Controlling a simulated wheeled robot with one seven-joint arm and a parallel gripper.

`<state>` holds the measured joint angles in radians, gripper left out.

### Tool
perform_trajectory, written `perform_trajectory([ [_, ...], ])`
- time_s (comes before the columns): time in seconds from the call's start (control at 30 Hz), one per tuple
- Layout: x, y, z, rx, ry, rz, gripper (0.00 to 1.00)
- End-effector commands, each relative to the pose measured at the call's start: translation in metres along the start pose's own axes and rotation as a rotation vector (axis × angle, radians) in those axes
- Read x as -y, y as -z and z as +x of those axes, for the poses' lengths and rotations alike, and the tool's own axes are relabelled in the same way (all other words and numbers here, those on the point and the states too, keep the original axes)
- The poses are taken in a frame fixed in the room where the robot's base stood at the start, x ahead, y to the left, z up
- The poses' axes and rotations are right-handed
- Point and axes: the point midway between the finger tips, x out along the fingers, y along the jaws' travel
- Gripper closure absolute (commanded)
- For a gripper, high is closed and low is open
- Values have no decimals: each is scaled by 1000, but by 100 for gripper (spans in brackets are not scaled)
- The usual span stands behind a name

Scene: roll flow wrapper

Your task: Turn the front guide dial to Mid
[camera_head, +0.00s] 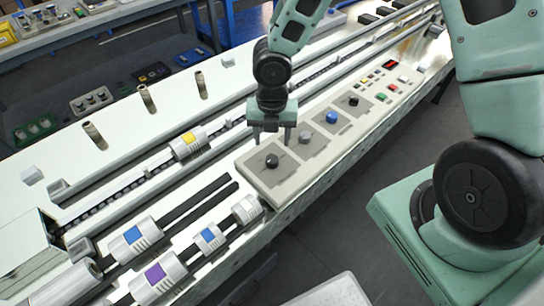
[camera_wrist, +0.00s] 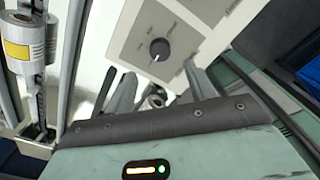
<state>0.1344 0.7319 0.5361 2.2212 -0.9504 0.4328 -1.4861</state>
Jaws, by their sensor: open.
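A beige control panel (camera_head: 252,182) carries a row of dials. The nearest dial (camera_head: 271,161) has a black knob. Behind it are a grey dial (camera_head: 305,137), a blue dial (camera_head: 332,117) and another black dial (camera_head: 353,100). I cannot read which one is the front guide dial. My gripper (camera_head: 272,139) points down over the panel's near end, fingers apart and empty, close to the nearest black dial. The wrist view shows a black dial (camera_wrist: 159,49) with a pale pointer line and small unreadable labels, beyond the fingertips of my gripper (camera_wrist: 158,82). Nothing touches it.
Several buttons and a small red display (camera_head: 390,64) sit at the panel's far end. Film rolls with a yellow label (camera_head: 187,145), blue label (camera_head: 134,239) and purple label (camera_head: 156,275) lie left of the panel. Short posts (camera_head: 147,98) stand on the machine's top.

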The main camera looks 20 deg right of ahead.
Motion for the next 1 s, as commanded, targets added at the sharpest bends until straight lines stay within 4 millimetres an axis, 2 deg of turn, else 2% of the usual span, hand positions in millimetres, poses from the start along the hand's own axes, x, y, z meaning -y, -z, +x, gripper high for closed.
perform_trajectory([
  [0.03,0,1,14,-2,3,-2,45],
  [0.1,0,1,28,-2,2,-2,45],
  [0.33,0,0,63,0,1,-1,45],
  [0.5,0,0,75,1,1,1,45],
  [0.8,0,0,77,1,0,1,45],
  [0.83,0,0,77,1,0,1,48],
  [0.9,0,0,77,1,0,1,67],
  [1.0,0,0,77,1,0,1,90],
])
